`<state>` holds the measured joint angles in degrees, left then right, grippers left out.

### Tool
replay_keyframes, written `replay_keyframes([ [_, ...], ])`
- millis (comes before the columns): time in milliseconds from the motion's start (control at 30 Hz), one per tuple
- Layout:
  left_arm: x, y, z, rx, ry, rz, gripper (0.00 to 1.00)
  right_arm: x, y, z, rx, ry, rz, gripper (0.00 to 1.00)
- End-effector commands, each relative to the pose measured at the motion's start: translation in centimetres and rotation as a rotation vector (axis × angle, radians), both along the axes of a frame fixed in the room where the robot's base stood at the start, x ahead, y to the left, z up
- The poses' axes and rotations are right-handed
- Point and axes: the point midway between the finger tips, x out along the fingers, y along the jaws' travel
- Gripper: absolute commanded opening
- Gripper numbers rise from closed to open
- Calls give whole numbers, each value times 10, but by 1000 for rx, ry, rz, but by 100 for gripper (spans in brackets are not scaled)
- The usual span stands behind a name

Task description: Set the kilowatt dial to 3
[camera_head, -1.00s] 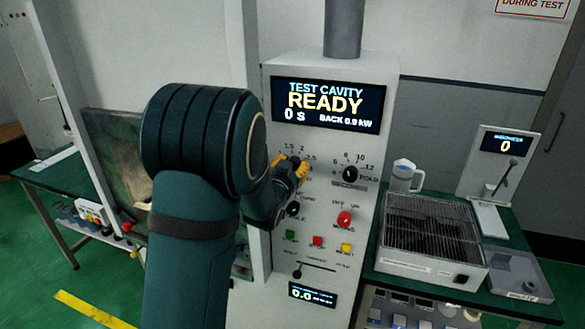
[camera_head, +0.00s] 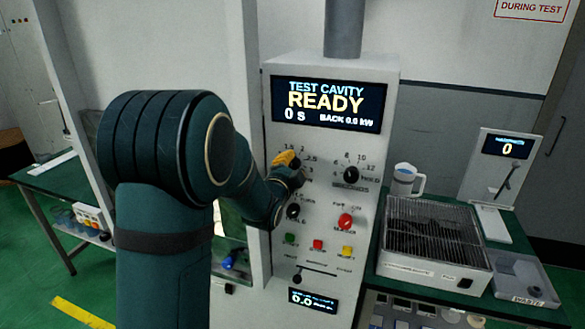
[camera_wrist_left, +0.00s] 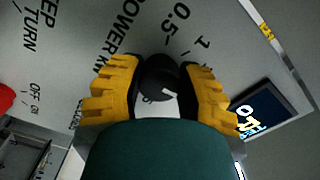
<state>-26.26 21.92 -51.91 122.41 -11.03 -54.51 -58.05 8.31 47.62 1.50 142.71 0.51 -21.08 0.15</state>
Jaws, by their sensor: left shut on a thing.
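The kilowatt dial (camera_wrist_left: 160,78) is a round black knob on the grey panel. In the left wrist view it sits between the yellow fingers of my left gripper (camera_wrist_left: 162,88), which is shut on it. A short white mark shows on the knob. "POWER kW", "0.5" and "1" are printed beyond it; the rest of the scale is hidden there. In the head view my left gripper (camera_head: 288,164) covers the dial, with 1.5, 2 and 2.5 printed around it. My right gripper is not in view.
The seconds dial (camera_head: 351,174) is close to the right. Another black dial (camera_head: 293,211) is just below my gripper, with a red knob (camera_head: 345,221) to its right. The upper display (camera_head: 327,104) reads READY. A mug (camera_head: 404,180) and a grated box (camera_head: 433,240) stand right.

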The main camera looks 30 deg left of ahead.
Motion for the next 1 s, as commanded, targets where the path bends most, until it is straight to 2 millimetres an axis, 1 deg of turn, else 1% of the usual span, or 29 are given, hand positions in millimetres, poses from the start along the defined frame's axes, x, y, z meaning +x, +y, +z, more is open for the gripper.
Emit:
replay_keyframes([
  [467, 0, 1, 1, 440, 105, 1, 0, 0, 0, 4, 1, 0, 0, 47],
  [1000, 0, 1, 2, 942, 224, 2, 0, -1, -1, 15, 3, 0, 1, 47],
])
